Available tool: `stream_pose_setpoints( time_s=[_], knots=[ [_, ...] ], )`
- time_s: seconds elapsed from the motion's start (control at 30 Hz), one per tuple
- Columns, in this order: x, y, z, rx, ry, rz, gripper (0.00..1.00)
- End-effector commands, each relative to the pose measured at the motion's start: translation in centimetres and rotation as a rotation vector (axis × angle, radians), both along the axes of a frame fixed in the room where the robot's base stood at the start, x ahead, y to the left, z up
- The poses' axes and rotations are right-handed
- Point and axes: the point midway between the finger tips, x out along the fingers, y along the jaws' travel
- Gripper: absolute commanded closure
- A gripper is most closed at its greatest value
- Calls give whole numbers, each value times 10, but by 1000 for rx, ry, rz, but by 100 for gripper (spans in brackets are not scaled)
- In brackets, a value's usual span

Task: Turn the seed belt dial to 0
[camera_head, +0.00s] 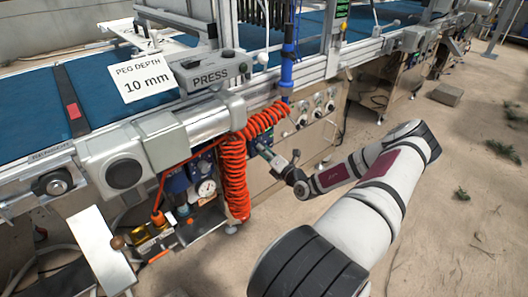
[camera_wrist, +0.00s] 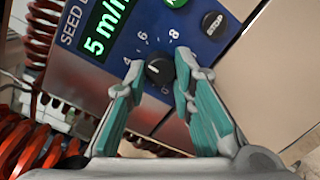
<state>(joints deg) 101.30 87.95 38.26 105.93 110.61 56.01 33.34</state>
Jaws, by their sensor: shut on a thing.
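The seed belt dial (camera_wrist: 159,73) is a round black knob on a blue panel (camera_wrist: 135,42), with the numbers 4, 6 and 8 visible around it. A light mark shows on its face. The green display (camera_wrist: 105,28) on the panel reads "5 m/m", cut off at its right end. My gripper (camera_wrist: 160,64) has one fingertip on each side of the dial and is shut on it. In the head view my gripper (camera_head: 266,153) reaches the machine's front beside the orange coiled hose; the dial itself is hidden there.
The orange coiled hose (camera_head: 236,175) hangs just left of my gripper; red coils (camera_wrist: 28,140) also fill the wrist view's left side. A black STOP button (camera_wrist: 214,24) and a partly cut-off green button (camera_wrist: 175,2) are near the dial. Other knobs (camera_head: 303,121) are farther right.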

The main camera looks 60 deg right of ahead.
Motion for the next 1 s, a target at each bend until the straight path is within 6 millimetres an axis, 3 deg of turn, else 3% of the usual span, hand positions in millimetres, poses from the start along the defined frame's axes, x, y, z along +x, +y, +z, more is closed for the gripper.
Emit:
stream_pose_setpoints(
  time_s=[0.37,1.0],
  knots=[
    [1,0,1,-115,28,2,100],
    [1,-1,-1,-679,162,1,100]
  ],
)
